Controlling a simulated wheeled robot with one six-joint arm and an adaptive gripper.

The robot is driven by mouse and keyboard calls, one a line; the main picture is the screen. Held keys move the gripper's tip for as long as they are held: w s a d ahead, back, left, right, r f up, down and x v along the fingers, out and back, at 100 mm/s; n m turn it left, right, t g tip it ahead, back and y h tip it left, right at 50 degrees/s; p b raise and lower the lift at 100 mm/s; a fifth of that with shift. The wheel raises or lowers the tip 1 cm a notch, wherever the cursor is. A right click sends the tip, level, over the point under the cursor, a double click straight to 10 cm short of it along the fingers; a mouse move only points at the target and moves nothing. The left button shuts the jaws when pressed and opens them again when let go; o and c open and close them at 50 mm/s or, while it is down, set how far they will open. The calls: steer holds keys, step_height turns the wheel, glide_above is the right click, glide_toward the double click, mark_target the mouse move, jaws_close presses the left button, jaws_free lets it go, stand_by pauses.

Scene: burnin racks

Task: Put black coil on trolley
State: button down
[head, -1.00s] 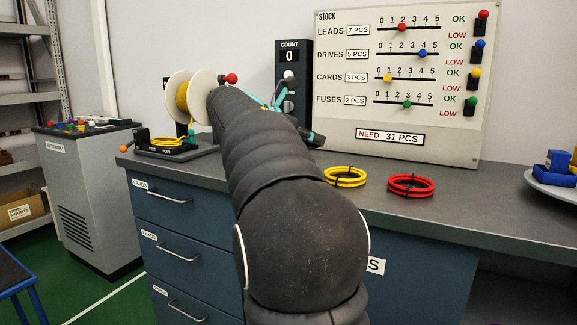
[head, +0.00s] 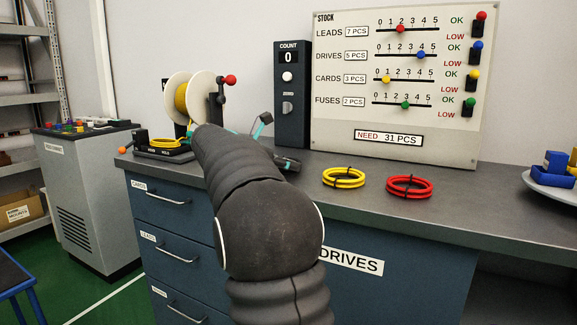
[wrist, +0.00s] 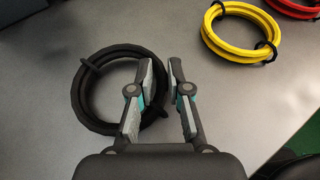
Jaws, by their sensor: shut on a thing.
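The black coil (wrist: 87,104) is a ring of dark cable with ties, at the left of the wrist view. My gripper (wrist: 161,72) is shut on the right side of its ring, with one finger inside the loop and the other outside. The coil is over the grey bench top; I cannot tell whether it touches it. In the head view my gripper (head: 272,143) is partly hidden by my arm, and the coil is hidden. A blue-framed stand with a dark top (head: 14,272), possibly the trolley, is cut off at the lower left.
A yellow coil (head: 344,177) and a red coil (head: 409,187) lie on the bench (head: 470,215) to the right. A spool stand (head: 178,100) and a count box (head: 291,95) stand behind my arm. A grey cabinet (head: 92,200) is at the left, with green floor before it.

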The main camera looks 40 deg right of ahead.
steer(key=c, duration=1.1)
jaws_free()
steer(key=shift+f, duration=0.15)
steer(key=v, duration=1.3)
steer(key=shift+w+a, duration=0.1)
steer(key=shift+a, duration=0.3)
